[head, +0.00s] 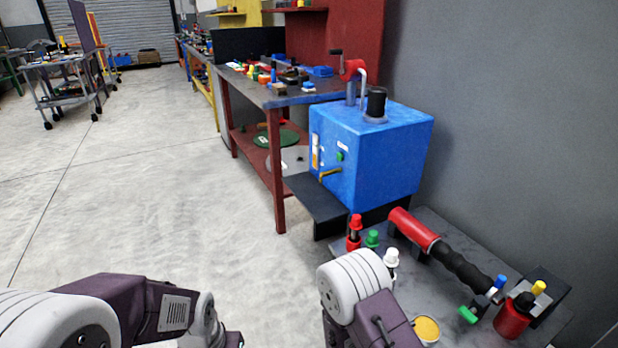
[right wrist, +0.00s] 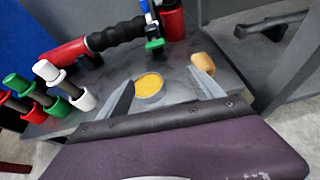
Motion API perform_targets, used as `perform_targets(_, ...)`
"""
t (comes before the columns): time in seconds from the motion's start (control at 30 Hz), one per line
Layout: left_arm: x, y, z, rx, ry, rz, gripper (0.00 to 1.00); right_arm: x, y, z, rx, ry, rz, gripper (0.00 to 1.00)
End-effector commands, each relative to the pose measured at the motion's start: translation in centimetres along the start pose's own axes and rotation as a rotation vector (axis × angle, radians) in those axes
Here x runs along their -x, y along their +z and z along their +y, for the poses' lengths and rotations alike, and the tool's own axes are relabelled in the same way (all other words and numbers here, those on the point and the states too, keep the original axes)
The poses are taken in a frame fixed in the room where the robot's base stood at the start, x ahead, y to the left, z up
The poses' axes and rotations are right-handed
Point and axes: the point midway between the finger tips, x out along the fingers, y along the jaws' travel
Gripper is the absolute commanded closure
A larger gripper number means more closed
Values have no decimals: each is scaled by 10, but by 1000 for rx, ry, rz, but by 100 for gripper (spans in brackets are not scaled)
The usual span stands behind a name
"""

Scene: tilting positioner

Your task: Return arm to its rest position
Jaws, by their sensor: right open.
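My right arm (head: 355,290) reaches over the grey bench top in the head view; its gripper is below the frame edge. In the right wrist view my right gripper (right wrist: 160,85) is open and empty. Its two fingers are on either side of a round tin with yellow contents (right wrist: 149,86), and no contact is visible. A tan rounded piece (right wrist: 203,63) is by the right fingertip. My left arm (head: 150,310) is folded low at the left; its gripper does not show clearly.
A blue box with a crank (head: 375,150) stands behind the grey bench (head: 440,235). The bench carries a red cylinder with a black ribbed hose (head: 440,250), capped red, green and white pieces (head: 372,240), and a red pot (head: 513,318). Open floor (head: 130,200) lies left.

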Motion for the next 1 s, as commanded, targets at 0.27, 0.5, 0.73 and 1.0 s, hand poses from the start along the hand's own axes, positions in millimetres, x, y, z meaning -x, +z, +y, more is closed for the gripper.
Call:
perform_targets(0.27,64,-6,1,0,0,-1,64,19,95,9,-142,-33,-4,24)
perform_targets(0.5,147,-15,3,0,0,0,64,50,223,-22,-413,-216,-8,24)
perform_targets(0.73,262,-27,5,0,0,0,64,135,334,-97,-935,-654,154,24)
perform_targets(1.0,310,-32,6,0,0,0,64,242,322,-64,-1594,-1052,576,24)
